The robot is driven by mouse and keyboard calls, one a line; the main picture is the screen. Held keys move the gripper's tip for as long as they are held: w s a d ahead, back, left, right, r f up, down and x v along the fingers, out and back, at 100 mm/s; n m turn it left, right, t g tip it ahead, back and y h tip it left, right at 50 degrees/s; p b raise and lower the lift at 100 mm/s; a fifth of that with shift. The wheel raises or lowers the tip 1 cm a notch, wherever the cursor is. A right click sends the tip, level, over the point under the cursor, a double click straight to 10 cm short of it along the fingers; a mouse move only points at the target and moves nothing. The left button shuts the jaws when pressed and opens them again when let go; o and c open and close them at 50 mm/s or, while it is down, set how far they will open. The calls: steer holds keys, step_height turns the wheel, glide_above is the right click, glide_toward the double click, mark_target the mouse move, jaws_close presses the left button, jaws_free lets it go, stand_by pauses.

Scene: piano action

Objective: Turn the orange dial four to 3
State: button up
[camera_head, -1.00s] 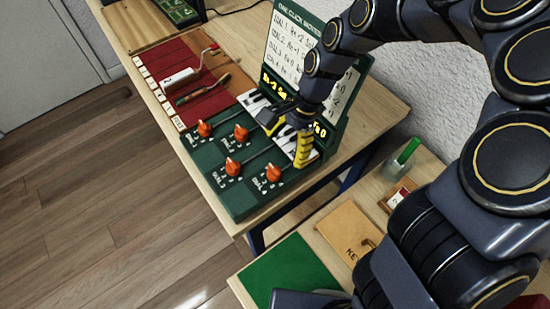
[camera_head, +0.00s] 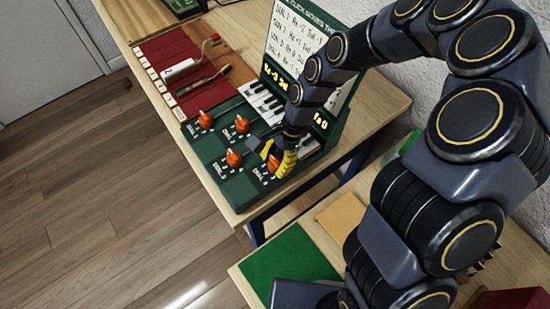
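The green dial panel (camera_head: 213,162) lies at the table's front edge in the head view and carries orange dials. Dial four (camera_head: 273,164) is the lower right one; it is partly hidden by my gripper (camera_head: 274,155). The yellow fingers are right at this dial, pointing down. Whether they touch it, and how wide they stand, I cannot tell. The other orange dials stand clear: upper left (camera_head: 205,120), upper right (camera_head: 241,125) and lower left (camera_head: 234,158). The small numbers around dial four are too blurred and covered to read.
Behind the panel stand piano keys (camera_head: 262,100) and a green display stand with a white text board (camera_head: 296,40), partly behind my arm. A red board (camera_head: 205,92) with wooden-handled tools lies to the left. A green mat (camera_head: 285,262) lies on the nearer table.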

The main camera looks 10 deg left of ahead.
steer(key=shift+n, duration=0.3)
steer(key=n+h, duration=0.1)
steer(key=n, duration=0.2)
steer(key=shift+n+g, duration=0.4)
steer(key=n+h, duration=0.1)
steer(key=n, duration=0.1)
steer(key=shift+n+g, duration=0.3)
steer(key=n+h, duration=0.1)
steer(key=n, duration=0.2)
steer(key=n+h, duration=0.1)
steer(key=n, duration=0.2)
steer(key=shift+h, duration=0.4)
steer(key=n+t+h, duration=0.1)
steer(key=n, duration=0.3)
steer(key=n+t+h, duration=0.1)
steer(key=n, duration=0.2)
steer(key=shift+n, duration=0.3)
steer(key=n+t, duration=0.1)
steer(key=n, duration=0.2)
steer(key=n+t, duration=0.1)
steer(key=n, duration=0.2)
steer(key=shift+t+h, duration=0.3)
steer(key=shift+h, duration=0.1)
